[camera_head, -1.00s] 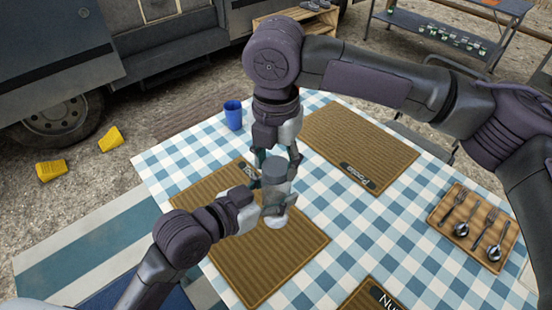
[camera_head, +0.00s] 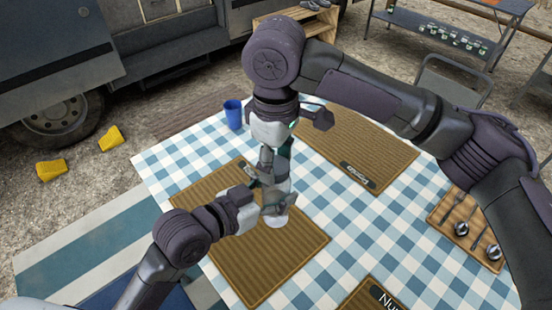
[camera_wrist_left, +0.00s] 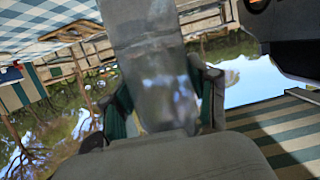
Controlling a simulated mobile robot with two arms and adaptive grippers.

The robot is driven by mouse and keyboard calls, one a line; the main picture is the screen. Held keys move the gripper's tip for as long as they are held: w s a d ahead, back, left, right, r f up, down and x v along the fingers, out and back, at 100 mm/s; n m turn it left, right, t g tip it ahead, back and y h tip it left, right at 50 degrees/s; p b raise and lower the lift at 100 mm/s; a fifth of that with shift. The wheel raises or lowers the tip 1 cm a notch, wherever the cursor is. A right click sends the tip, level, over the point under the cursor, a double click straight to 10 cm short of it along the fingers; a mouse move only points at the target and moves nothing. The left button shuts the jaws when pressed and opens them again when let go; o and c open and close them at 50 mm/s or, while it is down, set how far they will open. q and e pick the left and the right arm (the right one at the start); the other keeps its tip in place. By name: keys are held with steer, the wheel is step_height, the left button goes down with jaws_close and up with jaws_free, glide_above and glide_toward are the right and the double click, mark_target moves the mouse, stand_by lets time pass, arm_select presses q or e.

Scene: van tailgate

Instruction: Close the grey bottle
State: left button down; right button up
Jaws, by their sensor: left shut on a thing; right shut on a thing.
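The grey bottle (camera_head: 280,186), with a see-through body, is held upright above the near-left placemat. My left gripper (camera_head: 264,196) is shut on its body. The left wrist view shows the bottle (camera_wrist_left: 152,70) between that gripper's two fingers (camera_wrist_left: 164,108). My right gripper (camera_head: 272,162) comes down from above and is shut at the bottle's top, on the cap. The cap is largely hidden by the right gripper's fingers, so how it sits on the bottle cannot be told.
A blue cup (camera_head: 233,114) stands at the table's far-left edge. A wooden tray with forks and spoons (camera_head: 445,216) lies on the right. Ribbed brown placemats (camera_head: 250,278) lie on the checked cloth (camera_head: 335,245), which has free room to the right.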

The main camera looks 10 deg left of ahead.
steer(key=m, duration=0.7)
steer(key=o, duration=1.4)
steer(key=shift+c, duration=0.2)
step_height(320, 180, up, 12)
